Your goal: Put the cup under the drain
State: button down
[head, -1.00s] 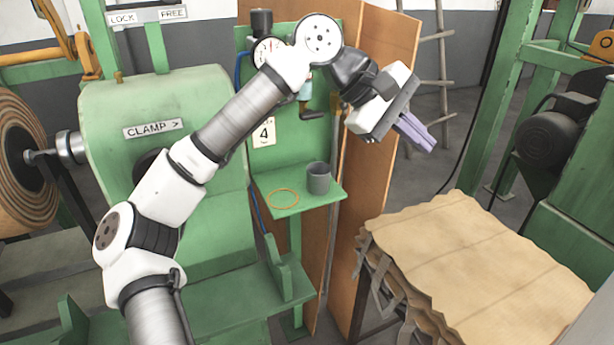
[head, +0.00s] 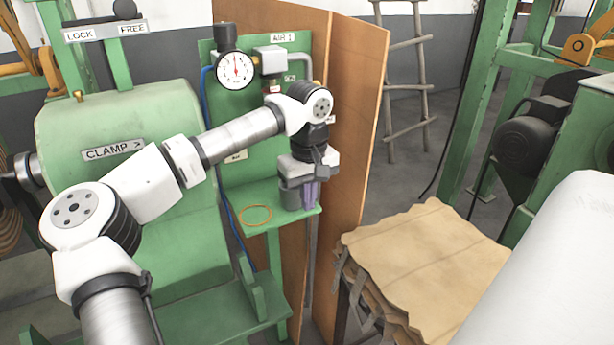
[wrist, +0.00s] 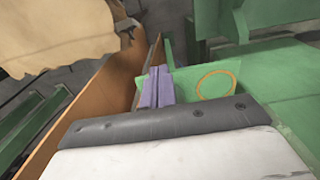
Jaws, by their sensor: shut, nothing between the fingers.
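The grey cup (head: 291,197) stands on the small green shelf (head: 243,194), near its right end, in the head view. It is partly hidden by my gripper, and I do not see it in the wrist view. My gripper (head: 309,206) points down with its purple fingers just right of or in front of the cup; I cannot tell if they touch it. The fingers are together and empty, and also show in the wrist view (wrist: 155,88). An orange ring (head: 256,206) lies on the shelf, left of the cup. The drain is hidden behind my arm.
A pressure gauge (head: 236,70) and air fitting (head: 270,60) sit on the green panel above the shelf. A brown board (head: 355,110) stands right of the shelf. A stack of tan sheets (head: 425,255) is at the lower right. The shelf around the ring is clear.

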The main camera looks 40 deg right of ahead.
aim_at(291, 194)
jog(key=shift+w+d+f+p, duration=0.25)
jog(key=shift+w+f+p, duration=0.3)
jog(key=shift+w+f, duration=0.35)
jog(key=shift+w+d+f+p, duration=0.2)
jog(key=shift+w+f+p, duration=0.45)
jog(key=shift+w, duration=0.35)
jog(key=shift+w, duration=0.1)
